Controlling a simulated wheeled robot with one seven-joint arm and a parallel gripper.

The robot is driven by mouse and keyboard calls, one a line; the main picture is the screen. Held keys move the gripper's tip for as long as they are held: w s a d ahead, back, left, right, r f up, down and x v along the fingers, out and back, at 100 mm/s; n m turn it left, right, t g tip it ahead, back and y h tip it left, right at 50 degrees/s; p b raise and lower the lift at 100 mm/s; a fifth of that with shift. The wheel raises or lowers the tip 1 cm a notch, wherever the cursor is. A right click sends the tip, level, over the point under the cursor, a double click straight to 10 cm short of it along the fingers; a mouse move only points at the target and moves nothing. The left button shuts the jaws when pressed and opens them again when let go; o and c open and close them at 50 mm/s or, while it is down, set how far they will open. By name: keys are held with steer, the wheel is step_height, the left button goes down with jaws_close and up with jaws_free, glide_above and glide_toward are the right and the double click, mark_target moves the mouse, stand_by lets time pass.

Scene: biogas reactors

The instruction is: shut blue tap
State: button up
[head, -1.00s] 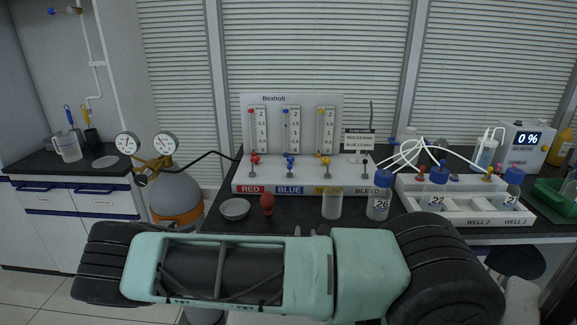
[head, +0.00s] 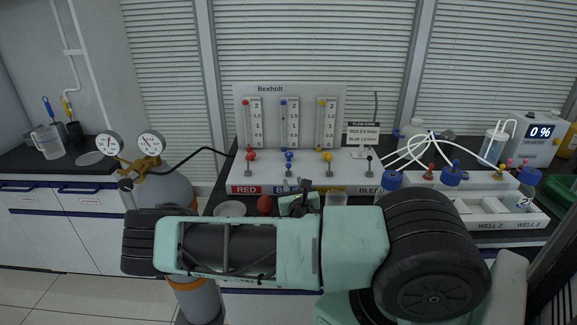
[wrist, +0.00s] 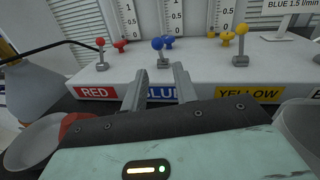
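The blue tap (head: 289,156) sits on the white panel base above the BLUE label, between the red tap (head: 250,155) and the yellow tap (head: 327,156). In the wrist view the blue tap (wrist: 158,44) shows a blue ball on a grey stem, with another blue part just behind it. My gripper (wrist: 158,78) is open and empty, its two grey fingers apart and pointing toward the blue tap. The blue tap stands beyond the fingertips, in line with the gap; I see no contact. In the head view my gripper (head: 298,203) is partly hidden by my arm.
A red-brown round object (head: 265,205) and a grey dish (head: 230,209) stand left of my gripper. A gas cylinder with gauges (head: 150,145) is at left. Bottles and white tubing (head: 405,150) are at right. The yellow tap in the wrist view (wrist: 241,31) stands right of the fingers.

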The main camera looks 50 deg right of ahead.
mark_target(289, 168)
steer(key=p+x, duration=0.2)
steer(key=x, duration=0.7)
steer(key=shift+w+d, duration=0.15)
steer(key=shift+w, duration=0.1)
